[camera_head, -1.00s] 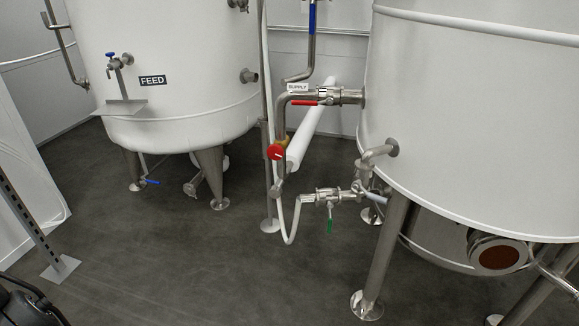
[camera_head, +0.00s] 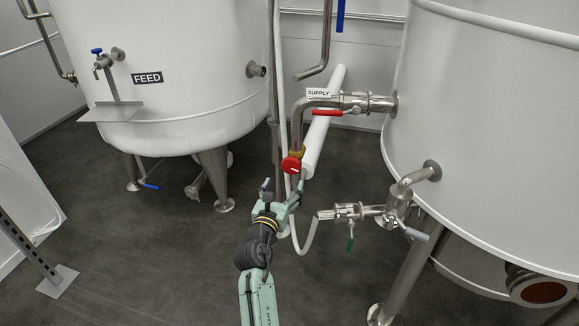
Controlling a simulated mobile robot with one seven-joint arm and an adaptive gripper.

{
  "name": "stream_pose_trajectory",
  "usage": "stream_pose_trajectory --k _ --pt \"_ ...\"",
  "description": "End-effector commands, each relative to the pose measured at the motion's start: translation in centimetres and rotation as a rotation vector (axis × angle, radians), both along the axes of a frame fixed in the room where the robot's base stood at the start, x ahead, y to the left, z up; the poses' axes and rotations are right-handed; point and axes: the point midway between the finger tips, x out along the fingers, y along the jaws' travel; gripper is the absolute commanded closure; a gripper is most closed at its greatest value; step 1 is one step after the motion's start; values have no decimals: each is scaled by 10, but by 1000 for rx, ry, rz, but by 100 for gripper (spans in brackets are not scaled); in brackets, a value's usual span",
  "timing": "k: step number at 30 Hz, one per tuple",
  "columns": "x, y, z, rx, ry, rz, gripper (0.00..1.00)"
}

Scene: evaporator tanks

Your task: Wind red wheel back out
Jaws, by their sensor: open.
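The red wheel (camera_head: 291,165) is a small round red handwheel on a brass valve body at the lower end of the supply pipe (camera_head: 297,120), between the two tanks. My gripper (camera_head: 280,190) is just below the red wheel in the picture, with its fingers pointing up toward it. The gripper is open and nothing shows between its fingers. I cannot tell whether a finger touches the wheel; they look apart.
The red lever valve (camera_head: 327,113) sits to the upper right on the supply line. A green-handled valve (camera_head: 350,243) and a white hose (camera_head: 308,240) are to the lower right. The FEED tank (camera_head: 185,60) stands left, a large tank (camera_head: 480,120) right.

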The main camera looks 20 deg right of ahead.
Motion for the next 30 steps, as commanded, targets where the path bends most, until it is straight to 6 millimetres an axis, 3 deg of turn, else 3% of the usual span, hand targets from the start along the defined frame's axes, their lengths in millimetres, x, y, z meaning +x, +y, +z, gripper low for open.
stream_pose_trajectory --k 9,15,28,30 --pt "50 -33 3 1 -6 2 29" --pt "73 -48 2 3 -7 3 29" --pt "81 -53 2 5 -7 4 29" --pt "81 -53 2 5 -7 4 33"
